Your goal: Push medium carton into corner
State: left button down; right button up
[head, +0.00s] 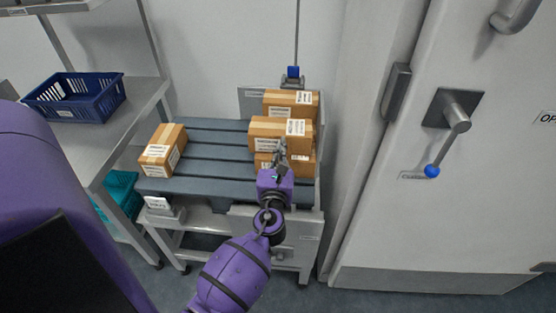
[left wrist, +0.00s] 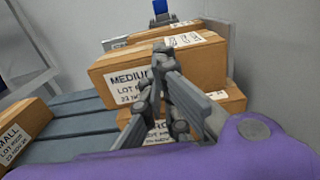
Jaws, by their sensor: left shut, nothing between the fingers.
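The medium carton (head: 265,130), brown with a white label reading MEDIUM in the left wrist view (left wrist: 115,68), sits on top of another carton (head: 265,160) at the right side of the slatted grey platform (head: 210,152). My left gripper (head: 280,148) is shut and empty, its fingertips at the medium carton's near, labelled face. In the left wrist view the fingertips (left wrist: 160,52) overlap this face; I cannot tell whether they touch it. The gripper hides part of the lower carton, whose label is only partly readable. My right gripper is not in view.
Another carton (head: 278,98) stands behind the medium one, near a back plate. A small carton (head: 163,150) sits at the platform's left. The platform's middle is clear. A blue crate (head: 75,112) stands on a shelf at left; a door with a lever (head: 455,125) is at right.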

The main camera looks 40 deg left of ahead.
aim_at(283, 131)
pick_arm(q)
jog(key=shift+w+a, duration=0.35)
jog(key=shift+w, duration=0.25)
jog(key=x, duration=0.7)
jog(key=shift+w+a, duration=0.15)
jog(key=shift+w, duration=0.1)
jog(key=shift+s, duration=0.1)
